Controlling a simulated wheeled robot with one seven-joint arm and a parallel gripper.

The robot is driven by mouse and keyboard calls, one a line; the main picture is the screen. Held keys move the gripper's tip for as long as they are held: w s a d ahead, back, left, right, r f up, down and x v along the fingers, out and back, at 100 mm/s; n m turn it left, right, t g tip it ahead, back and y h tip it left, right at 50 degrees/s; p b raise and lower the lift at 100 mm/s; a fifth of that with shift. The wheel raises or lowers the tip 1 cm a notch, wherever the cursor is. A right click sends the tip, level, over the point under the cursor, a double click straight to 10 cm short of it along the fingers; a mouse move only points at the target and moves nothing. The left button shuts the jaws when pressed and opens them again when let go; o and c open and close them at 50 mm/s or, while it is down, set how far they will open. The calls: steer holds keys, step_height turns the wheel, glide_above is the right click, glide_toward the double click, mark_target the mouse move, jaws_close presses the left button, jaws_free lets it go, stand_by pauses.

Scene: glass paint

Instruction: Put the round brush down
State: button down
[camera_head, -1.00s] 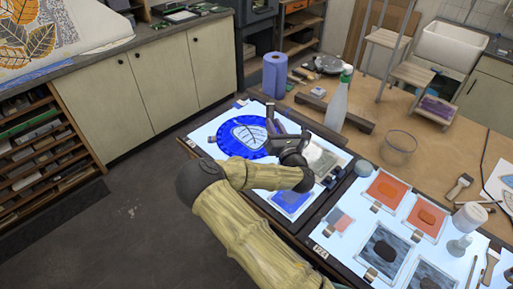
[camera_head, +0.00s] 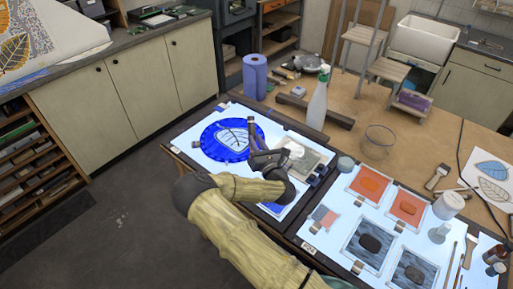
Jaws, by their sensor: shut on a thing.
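My gripper (camera_head: 256,146) is over the lit table, just right of a blue round disc (camera_head: 208,146) with a white leaf shape. It is shut on a thin dark upright stick, which I take to be the round brush (camera_head: 250,127). The brush's lower end and tip are hidden by the gripper and arm, so I cannot tell whether it touches anything. My sleeved arm covers part of a blue pane below the gripper.
A pale tray (camera_head: 304,158) lies right of my gripper. A spray bottle (camera_head: 317,106), a blue roll (camera_head: 255,78) and a glass bowl (camera_head: 378,142) stand behind. Orange and grey panes (camera_head: 369,183) fill the right panel. A flat brush (camera_head: 437,176) lies at the right.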

steer(key=shift+f, duration=0.1)
steer(key=shift+f+p, duration=0.6)
steer(key=shift+f, duration=1.15)
steer(key=shift+f, duration=0.25)
steer(key=c, duration=1.4)
jaws_free()
steer(key=shift+r, duration=0.15)
steer(key=shift+o, duration=0.5)
steer(key=shift+s+a, duration=0.1)
steer(key=shift+s, duration=0.05)
steer(key=shift+r, duration=0.15)
steer(key=b+v, duration=0.1)
steer(key=v, duration=0.2)
steer(key=b+v, duration=0.2)
steer(key=v, duration=0.2)
steer(key=b+v, duration=0.2)
steer(key=v, duration=0.2)
steer(key=shift+f, duration=0.3)
steer(key=shift+s+d+r, duration=0.1)
steer(key=shift+s+d, duration=0.2)
steer(key=shift+s, duration=0.05)
